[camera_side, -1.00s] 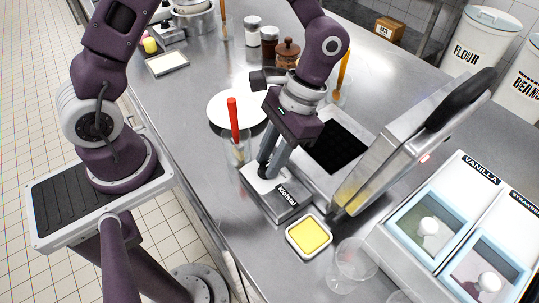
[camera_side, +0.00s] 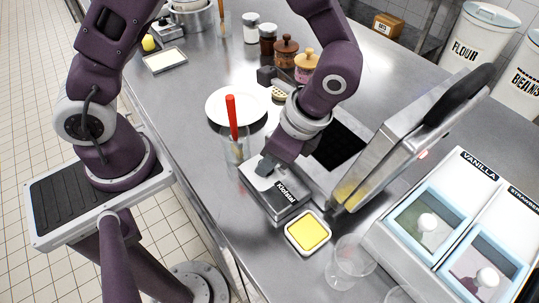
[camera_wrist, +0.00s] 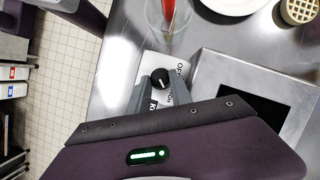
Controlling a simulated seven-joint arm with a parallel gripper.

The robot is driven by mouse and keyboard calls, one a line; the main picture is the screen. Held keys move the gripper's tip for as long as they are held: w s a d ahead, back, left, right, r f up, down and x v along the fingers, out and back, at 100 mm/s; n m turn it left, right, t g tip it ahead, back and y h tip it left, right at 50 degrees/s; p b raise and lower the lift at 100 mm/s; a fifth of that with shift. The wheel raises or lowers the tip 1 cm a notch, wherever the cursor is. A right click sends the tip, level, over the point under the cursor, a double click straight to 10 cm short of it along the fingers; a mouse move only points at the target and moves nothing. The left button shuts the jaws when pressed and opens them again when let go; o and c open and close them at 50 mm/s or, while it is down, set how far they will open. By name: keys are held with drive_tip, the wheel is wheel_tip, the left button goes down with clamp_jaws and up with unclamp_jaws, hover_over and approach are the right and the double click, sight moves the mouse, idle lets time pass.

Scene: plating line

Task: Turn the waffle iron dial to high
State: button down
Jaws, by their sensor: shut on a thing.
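The waffle iron (camera_side: 395,152) stands open, its silver lid raised to the right of a dark cooking plate (camera_side: 338,148). Its low front panel (camera_side: 287,196) bears a brand label. The small round black dial (camera_wrist: 160,79), with a pale pointer mark, sits on this panel in the wrist view. In the side view my fingers hide the dial. My gripper (camera_wrist: 161,84) is shut on the dial, with a grey finger on each side of it. In the side view my gripper (camera_side: 265,168) reaches down at a tilt onto the panel's far left end.
A glass holding a red-handled tool (camera_side: 232,118) stands close to the left of my gripper. A white plate (camera_side: 238,105) lies behind it. A square dish of yellow stuff (camera_side: 307,233) touches or nearly touches the panel's front. Empty glasses (camera_side: 350,262) and a topping box (camera_side: 395,225) stand right.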

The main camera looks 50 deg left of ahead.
sight(279, 179)
drive_tip(key=shift+m+t, duration=0.5)
drive_tip(key=shift+m, duration=0.8)
drive_tip(key=shift+s, duration=0.1)
drive_tip(key=c, duration=1.2)
unclamp_jaws()
drive_tip(key=shift+o, duration=0.2)
drive_tip(key=v, duration=0.7)
drive_tip(key=shift+d, duration=0.25)
